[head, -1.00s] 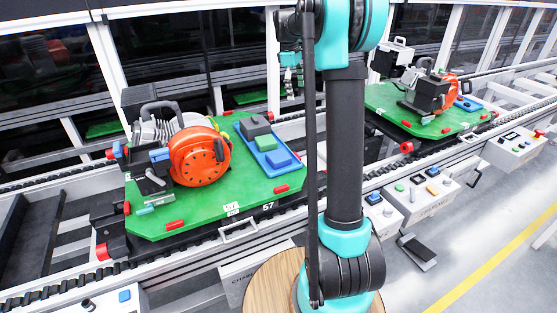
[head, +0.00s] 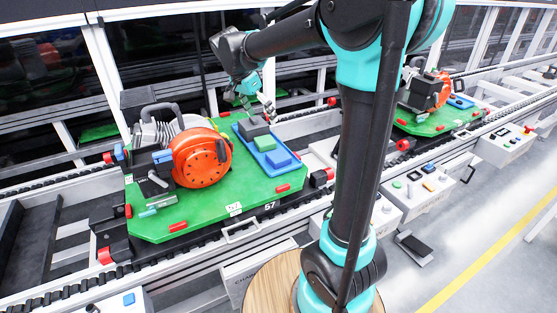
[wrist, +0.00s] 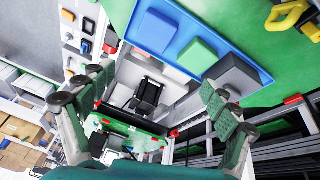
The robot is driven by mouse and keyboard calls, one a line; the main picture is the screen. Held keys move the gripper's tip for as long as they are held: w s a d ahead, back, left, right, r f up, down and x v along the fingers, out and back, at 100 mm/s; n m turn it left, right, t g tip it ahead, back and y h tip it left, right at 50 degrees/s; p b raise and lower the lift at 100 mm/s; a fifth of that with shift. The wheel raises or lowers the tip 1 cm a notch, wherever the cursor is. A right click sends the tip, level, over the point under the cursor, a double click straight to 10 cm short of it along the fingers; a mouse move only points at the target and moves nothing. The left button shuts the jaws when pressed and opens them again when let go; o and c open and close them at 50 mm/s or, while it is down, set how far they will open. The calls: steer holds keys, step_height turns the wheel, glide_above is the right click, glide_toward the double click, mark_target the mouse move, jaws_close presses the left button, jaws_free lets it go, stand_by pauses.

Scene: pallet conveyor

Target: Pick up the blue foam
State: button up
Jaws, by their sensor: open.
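The blue foam block (head: 278,158) lies at the near end of a blue tray (head: 292,168) on the green pallet (head: 195,222). A green block (head: 264,143) and a dark grey block (head: 253,126) lie beyond it in the same tray. In the wrist view the blue foam block (wrist: 154,28) is at the top, beyond the green block (wrist: 196,55) and grey block (wrist: 235,75). My gripper (head: 262,104) is above the far side of the pallet, near the grey block. Its fingers (wrist: 160,98) are spread and empty, apart from the blue foam.
An orange round machine part (head: 200,157) with a dark handle stands on the pallet left of the tray. A second loaded pallet (head: 440,122) is at the right on the conveyor. Control boxes (head: 418,194) line the near rail.

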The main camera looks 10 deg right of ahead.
steer(key=s+a+m, duration=0.1)
steer(key=s+m, duration=0.1)
steer(key=m, duration=0.1)
glide_above(278, 155)
steer(key=a, duration=0.3)
steer(key=f, duration=1.1)
steer(key=shift+s+d+f, duration=0.1)
steer(key=shift+s+d, duration=0.15)
steer(key=shift+s, duration=0.1)
steer(key=shift+x, duration=2.85)
steer(key=shift+s+d, duration=0.1)
steer(key=shift+s, duration=0.05)
steer(key=c, duration=1)
steer(key=shift+c, duration=0.2)
